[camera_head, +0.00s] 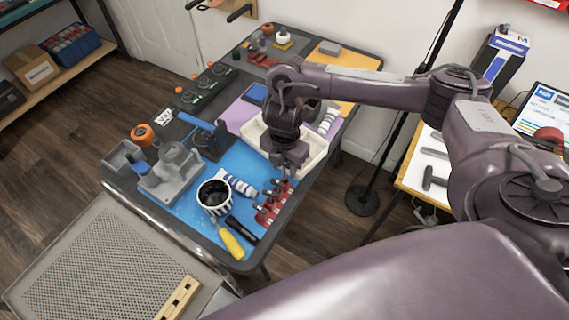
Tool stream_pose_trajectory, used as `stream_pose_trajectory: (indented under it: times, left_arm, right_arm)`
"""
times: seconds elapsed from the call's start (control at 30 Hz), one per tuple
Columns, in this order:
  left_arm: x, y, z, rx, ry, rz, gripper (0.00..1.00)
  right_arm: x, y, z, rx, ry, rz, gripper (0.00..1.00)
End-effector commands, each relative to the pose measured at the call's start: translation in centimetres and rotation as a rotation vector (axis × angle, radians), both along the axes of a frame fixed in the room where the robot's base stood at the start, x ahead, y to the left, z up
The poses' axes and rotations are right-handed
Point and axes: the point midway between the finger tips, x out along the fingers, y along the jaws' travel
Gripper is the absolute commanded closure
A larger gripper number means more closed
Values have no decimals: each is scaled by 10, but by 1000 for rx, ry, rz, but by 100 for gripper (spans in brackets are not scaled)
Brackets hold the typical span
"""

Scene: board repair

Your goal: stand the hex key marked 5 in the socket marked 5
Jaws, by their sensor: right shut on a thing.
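My right gripper (289,168) is at the right edge of the blue mat, just over the far end of a row of small red holders (268,211). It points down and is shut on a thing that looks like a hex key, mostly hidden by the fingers. Dark upright pieces show at the holders, too small to tell apart. No number mark can be read, so I cannot tell which key or socket is the one marked 5, nor whether the held thing touches a holder. My left gripper is not in view.
A cream tray (313,153) lies just behind my right gripper. A black stand (362,199) stands on the floor to the right.

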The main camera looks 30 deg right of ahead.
Motion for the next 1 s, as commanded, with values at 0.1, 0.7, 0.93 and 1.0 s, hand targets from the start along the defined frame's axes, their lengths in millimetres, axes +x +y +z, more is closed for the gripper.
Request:
stream_pose_trajectory:
  times: [0.1,0.7,0.93,1.0]
  left_arm:
    - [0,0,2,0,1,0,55]
    - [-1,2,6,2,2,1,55]
    - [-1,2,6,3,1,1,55]
    - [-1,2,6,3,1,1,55]
  right_arm:
    - [0,0,0,0,1,0,85]
    - [0,0,-2,1,0,-1,85]
    - [0,0,-2,0,0,0,85]
    - [0,0,-2,0,0,0,85]
